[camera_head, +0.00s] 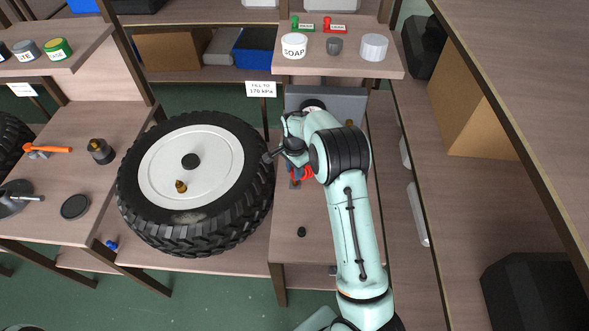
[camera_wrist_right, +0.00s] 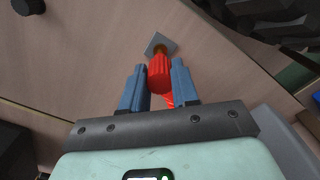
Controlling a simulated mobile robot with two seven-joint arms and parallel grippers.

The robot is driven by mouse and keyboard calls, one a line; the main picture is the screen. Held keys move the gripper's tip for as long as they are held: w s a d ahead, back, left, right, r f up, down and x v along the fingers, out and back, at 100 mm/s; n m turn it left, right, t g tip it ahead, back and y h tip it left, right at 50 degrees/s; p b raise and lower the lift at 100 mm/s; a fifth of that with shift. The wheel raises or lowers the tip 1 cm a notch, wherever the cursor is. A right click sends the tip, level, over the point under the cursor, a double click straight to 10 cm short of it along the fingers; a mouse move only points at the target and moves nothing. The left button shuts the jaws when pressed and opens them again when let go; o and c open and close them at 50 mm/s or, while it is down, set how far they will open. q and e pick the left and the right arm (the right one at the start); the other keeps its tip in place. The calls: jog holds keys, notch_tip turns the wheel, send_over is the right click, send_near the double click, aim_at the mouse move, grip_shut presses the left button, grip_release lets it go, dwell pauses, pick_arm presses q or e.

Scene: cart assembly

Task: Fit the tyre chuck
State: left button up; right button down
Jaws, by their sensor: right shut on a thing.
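My right gripper (camera_head: 299,180) is over the bench to the right of the wheel. In the right wrist view its blue fingers (camera_wrist_right: 158,76) are on either side of a red ribbed piece with a brass-coloured end, apparently the tyre chuck (camera_wrist_right: 159,74), and are shut on it. The brass end is at a small grey square plate (camera_wrist_right: 160,44); whether it touches is unclear. The red chuck (camera_head: 306,173) is partly hidden by my gripper in the head view. The wheel (camera_head: 225,225), a black tyre on a white disc, has a brass valve (camera_head: 181,186) standing up near its front. My left gripper is out of view.
A sign (camera_head: 261,89) reads "FILL TO 170 kPa". A shelf holds a soap tub (camera_head: 294,46) and other small containers behind my gripper. A small black piece (camera_head: 301,231) lies on the bench. An orange-handled tool (camera_head: 48,149) is at left.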

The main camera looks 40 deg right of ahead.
jog(key=shift+f, duration=0.1)
jog(key=shift+f+b, duration=0.3)
jog(key=shift+f, duration=0.95)
jog(key=c, duration=0.8)
grip_release()
jog(key=shift+r, duration=0.1)
notch_tip(320, 180, up, 13)
jog(key=shift+r+p, duration=0.1)
jog(key=shift+p, duration=0.2)
